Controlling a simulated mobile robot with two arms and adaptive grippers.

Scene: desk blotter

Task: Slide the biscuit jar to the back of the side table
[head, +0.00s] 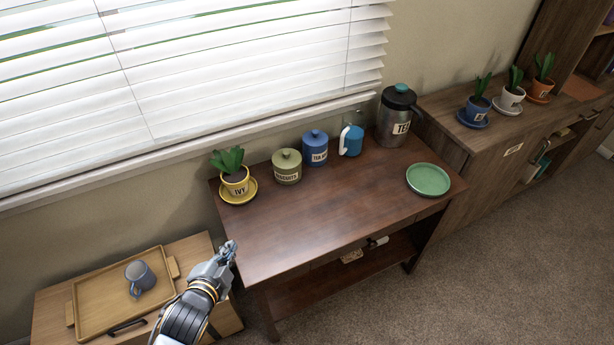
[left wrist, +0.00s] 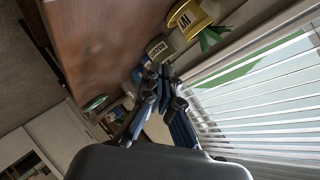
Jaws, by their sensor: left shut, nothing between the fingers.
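The biscuit jar (head: 287,172) is a squat olive-green lidded jar labelled BISCUITS. My right gripper is out of view.
A green plate (head: 428,178) lies at the right. The table's front middle is clear.

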